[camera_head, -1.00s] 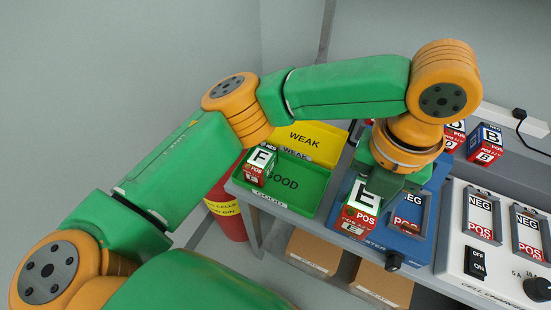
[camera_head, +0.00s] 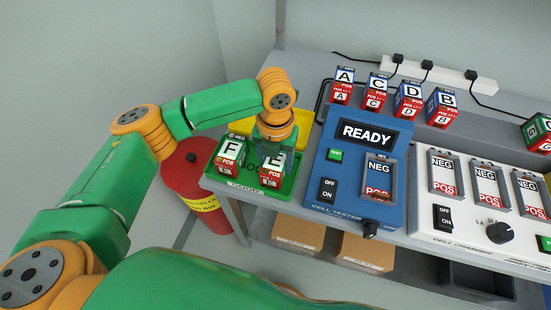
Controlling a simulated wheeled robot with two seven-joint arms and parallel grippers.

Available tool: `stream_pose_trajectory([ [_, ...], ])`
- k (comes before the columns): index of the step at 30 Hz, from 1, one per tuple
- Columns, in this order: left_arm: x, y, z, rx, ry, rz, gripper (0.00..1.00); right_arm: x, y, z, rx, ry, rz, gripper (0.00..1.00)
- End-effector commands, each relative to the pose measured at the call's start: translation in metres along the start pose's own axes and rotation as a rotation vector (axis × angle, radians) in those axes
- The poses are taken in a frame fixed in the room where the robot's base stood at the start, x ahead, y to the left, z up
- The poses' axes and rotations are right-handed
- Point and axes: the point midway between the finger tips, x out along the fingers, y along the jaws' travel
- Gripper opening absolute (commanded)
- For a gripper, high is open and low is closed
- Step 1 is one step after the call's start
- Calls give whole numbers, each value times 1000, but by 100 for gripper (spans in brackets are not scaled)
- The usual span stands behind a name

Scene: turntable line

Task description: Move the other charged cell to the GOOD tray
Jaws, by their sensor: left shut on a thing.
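Cell E (camera_head: 271,171), a red, white and green block, is in my left gripper (camera_head: 274,150), which is shut on its top. Cell E is over or in the right part of the green GOOD tray (camera_head: 244,188); I cannot tell whether it touches the tray floor. Cell F (camera_head: 228,157) stands in the left part of the same tray, beside cell E. The tray's lettering is mostly hidden by the cells. My right gripper is not in view.
The blue cell tester (camera_head: 325,177) reads READY and its slot is empty. A white charger (camera_head: 470,225) with empty slots is at right. Cells A (camera_head: 342,88), C (camera_head: 375,95), D (camera_head: 408,101) and B (camera_head: 441,107) stand behind. A yellow tray (camera_head: 302,122) is partly hidden; a red bin (camera_head: 190,175) stands left.

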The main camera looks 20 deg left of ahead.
Motion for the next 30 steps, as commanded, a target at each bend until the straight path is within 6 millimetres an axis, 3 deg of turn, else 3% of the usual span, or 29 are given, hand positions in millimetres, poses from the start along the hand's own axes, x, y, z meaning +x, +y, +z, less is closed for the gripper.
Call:
stream_pose_trajectory([
  [6,2,-1,0,0,0,-2,0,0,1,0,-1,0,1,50],
  [7,2,-1,0,1,0,-1,70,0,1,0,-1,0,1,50],
  [9,2,-1,0,0,0,-1,89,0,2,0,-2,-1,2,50],
  [20,-4,-1,0,0,-1,-1,92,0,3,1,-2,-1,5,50],
  [30,-92,-1,1,-1,-4,-3,92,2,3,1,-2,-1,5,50],
])
